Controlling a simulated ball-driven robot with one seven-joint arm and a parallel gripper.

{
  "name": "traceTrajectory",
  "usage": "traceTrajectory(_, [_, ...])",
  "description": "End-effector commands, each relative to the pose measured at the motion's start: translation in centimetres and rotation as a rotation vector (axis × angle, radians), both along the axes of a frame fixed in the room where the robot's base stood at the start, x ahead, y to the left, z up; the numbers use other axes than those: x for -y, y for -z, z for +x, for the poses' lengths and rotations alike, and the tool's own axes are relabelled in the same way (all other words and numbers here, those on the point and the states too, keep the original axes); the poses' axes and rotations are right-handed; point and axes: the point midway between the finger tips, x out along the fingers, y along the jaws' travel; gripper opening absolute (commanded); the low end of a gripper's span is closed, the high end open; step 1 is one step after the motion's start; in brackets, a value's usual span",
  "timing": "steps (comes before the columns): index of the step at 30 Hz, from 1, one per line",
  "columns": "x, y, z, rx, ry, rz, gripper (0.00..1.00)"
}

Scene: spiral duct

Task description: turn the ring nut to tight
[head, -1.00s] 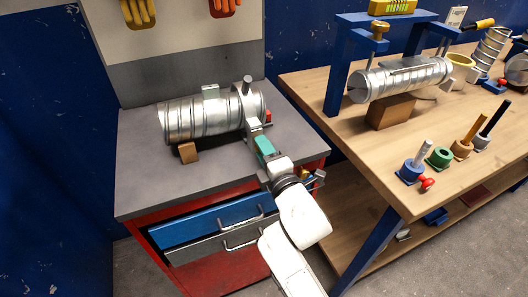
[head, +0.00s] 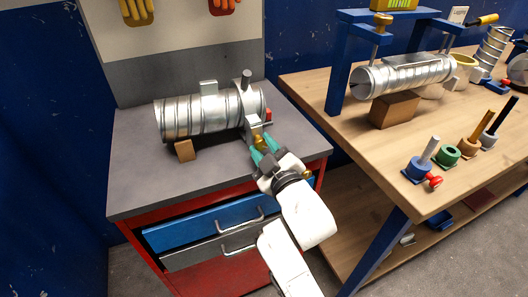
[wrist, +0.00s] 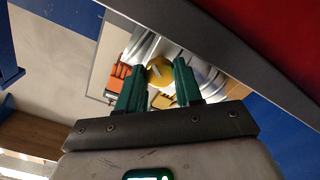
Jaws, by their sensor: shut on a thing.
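A silver spiral duct (head: 190,117) lies on the grey-topped cabinet, with a metal clamp collar (head: 247,112) at its right end. My gripper (head: 262,144) has its two teal fingers at the collar's lower front. In the wrist view, a round yellow piece with a pale mark (wrist: 160,71), which looks like the ring nut, sits between the fingertips (wrist: 158,84). My gripper is shut on it. The nut's threads, and whether it is seated, are hidden.
A brown block (head: 184,150) sits under the duct's left part. The cabinet's drawers (head: 215,222) stand below the front edge. On the right, a wooden bench (head: 340,122) holds a blue frame (head: 341,62), another duct (head: 410,76) and several upright tools. The grey top's front left is clear.

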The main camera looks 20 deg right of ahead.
Motion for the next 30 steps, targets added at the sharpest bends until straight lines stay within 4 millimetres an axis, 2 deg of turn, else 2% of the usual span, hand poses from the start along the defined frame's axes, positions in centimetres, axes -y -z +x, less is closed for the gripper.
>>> traceTrajectory(30, [0.05,0.49,0.0,-0.005,0.002,0.966,0.04])
